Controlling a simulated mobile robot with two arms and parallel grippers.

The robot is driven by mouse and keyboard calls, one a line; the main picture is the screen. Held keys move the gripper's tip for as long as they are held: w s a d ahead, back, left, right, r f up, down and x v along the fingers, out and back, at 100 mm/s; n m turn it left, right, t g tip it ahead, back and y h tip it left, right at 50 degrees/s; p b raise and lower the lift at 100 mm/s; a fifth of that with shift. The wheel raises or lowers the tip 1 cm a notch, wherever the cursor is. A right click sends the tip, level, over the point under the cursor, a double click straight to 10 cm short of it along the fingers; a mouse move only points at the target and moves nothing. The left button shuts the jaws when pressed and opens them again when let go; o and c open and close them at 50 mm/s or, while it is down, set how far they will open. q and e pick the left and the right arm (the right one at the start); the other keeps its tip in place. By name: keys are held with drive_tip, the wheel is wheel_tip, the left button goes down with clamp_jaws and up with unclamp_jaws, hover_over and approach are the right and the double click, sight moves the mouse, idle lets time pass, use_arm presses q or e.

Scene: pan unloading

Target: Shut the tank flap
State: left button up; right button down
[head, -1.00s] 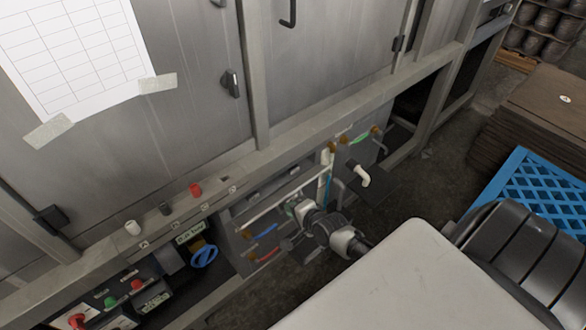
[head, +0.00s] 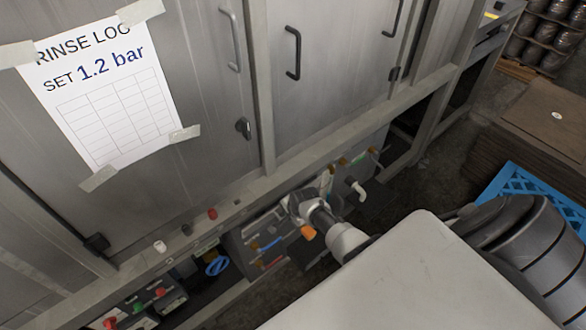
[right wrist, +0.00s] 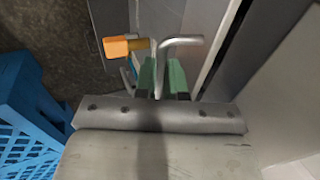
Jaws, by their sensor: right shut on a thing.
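My right gripper (head: 297,201) is low in front of the machine's underside in the head view, its arm coming in from the lower right. In the right wrist view its green fingers (right wrist: 163,80) are shut on a thin grey bent bar (right wrist: 183,40), which rises between them and turns to the right. I cannot tell for sure which panel is the tank flap. A pale grey panel (right wrist: 205,14) lies beyond the bar. My gripper and arm hide part of the low fittings in the head view. My left gripper is not in view.
An orange piece (right wrist: 116,47) is just left of the bar; it also shows below my gripper in the head view (head: 308,232). A white elbow pipe (head: 357,189) is to the right. Blue (head: 270,245) and red levers are to the left. A blue crate (right wrist: 28,135) stands close.

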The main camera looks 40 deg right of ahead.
drive_tip(key=shift+w+r+g, duration=0.35)
drive_tip(key=shift+w+g, duration=0.1)
drive_tip(key=shift+g, duration=0.05)
drive_tip(key=shift+w+r, duration=0.1)
drive_tip(key=shift+w, duration=0.05)
drive_tip(key=shift+w+r+p, duration=0.15)
drive_tip(key=shift+w+p, duration=0.1)
drive_tip(key=shift+p, duration=0.05)
drive_tip(key=c, duration=1.2)
unclamp_jaws()
drive_tip(key=p+v, duration=0.4)
drive_tip(key=v, duration=0.6)
drive_tip(key=shift+s+r+p, duration=0.15)
drive_tip(key=shift+r+p, duration=0.1)
drive_tip(key=shift+p, duration=0.1)
